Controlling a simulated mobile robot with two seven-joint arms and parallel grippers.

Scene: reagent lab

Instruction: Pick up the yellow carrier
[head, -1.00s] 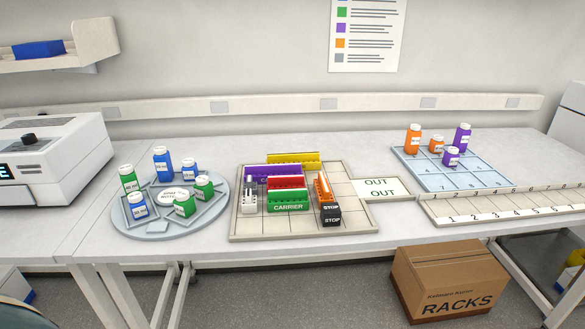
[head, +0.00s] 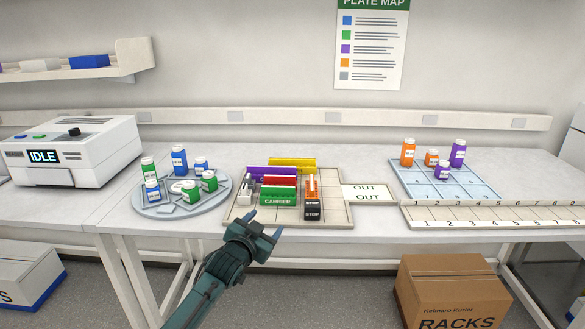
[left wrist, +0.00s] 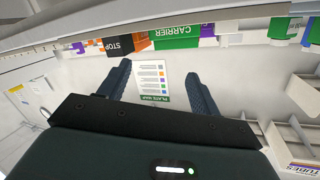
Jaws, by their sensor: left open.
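The yellow carrier (head: 292,163) sits at the back of the beige gridded board (head: 338,213), behind the purple carrier (head: 271,172), the red carrier (head: 279,181) and the green carrier marked CARRIER (head: 278,196). Only its upper part shows. My left gripper (head: 264,225) is open and empty, in front of the board's front edge, well short of the yellow carrier. In the left wrist view the open fingers (left wrist: 158,82) have nothing between them; the green carrier (left wrist: 180,36) shows beyond them, and I cannot make out the yellow one. My right gripper is not in view.
An orange carrier with black STOP blocks (head: 312,208) stands right of the green one, a white carrier (head: 245,190) left. A round tray (head: 160,209) holds several bottles. A blue tray (head: 475,190) with bottles is at right. The board's right columns are clear.

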